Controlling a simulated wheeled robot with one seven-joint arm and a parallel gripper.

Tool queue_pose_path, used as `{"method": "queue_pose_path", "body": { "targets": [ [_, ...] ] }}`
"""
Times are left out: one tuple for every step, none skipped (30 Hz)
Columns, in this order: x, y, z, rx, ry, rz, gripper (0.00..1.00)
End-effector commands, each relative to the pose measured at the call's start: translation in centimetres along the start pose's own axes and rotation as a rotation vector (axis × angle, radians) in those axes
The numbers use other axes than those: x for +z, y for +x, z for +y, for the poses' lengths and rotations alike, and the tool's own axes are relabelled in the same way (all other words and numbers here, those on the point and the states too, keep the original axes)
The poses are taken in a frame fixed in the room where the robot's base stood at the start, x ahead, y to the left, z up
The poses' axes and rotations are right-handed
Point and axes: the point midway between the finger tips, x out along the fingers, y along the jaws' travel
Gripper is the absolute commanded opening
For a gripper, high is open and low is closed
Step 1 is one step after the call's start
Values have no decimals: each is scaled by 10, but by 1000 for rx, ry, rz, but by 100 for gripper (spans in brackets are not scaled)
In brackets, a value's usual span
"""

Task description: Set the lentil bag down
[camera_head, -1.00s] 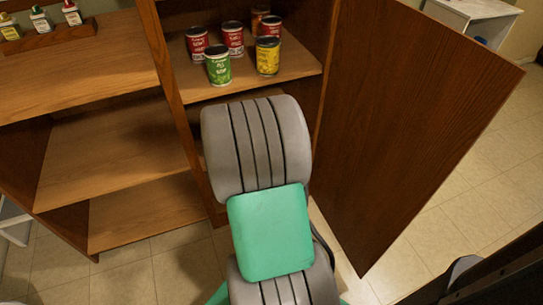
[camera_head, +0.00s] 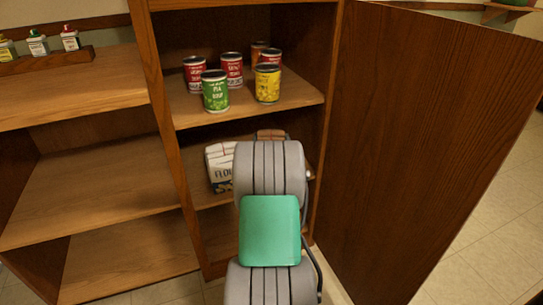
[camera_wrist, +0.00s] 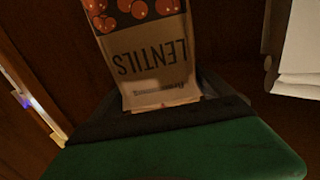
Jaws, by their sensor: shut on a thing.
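The lentil bag (camera_wrist: 150,65) is a tan paper bag with dark "LENTILS" lettering and a red-and-orange picture, upside down in the wrist view. My gripper (camera_wrist: 165,112) is shut on the bag's near end. In the head view my own arm hides the gripper and most of what is in front of it. A small reddish-brown patch shows just above the arm there; I cannot tell if it is the bag. Whether the bag touches the shelf is hidden.
A white flour bag (camera_head: 219,168) stands on the middle shelf, left of my arm. Several cans, including a green pea soup can (camera_head: 215,92), stand on the shelf above. The open cabinet door (camera_head: 420,140) stands close on the right. Shelves at left are mostly bare.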

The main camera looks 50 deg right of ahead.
Motion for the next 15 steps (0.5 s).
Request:
{"method": "queue_pose_path", "body": {
  "targets": [
    [6,6,0,0,0,7,21],
    [8,9,1,0,0,8,21],
    [10,11,1,0,0,7,21],
    [12,13,1,0,0,7,21],
    [14,15,1,0,0,8,21],
    [19,18,1,0,0,7,21],
    [26,18,1,0,0,5,21],
    [32,17,1,0,0,5,21],
    [40,17,1,0,0,5,21],
    [45,17,1,0,0,5,21],
    [48,17,1,0,0,5,21],
    [48,17,1,0,0,7,21],
    [47,17,1,0,0,8,21],
    [46,17,1,0,0,8,21],
    [45,17,1,0,0,8,21]
  ]
}}
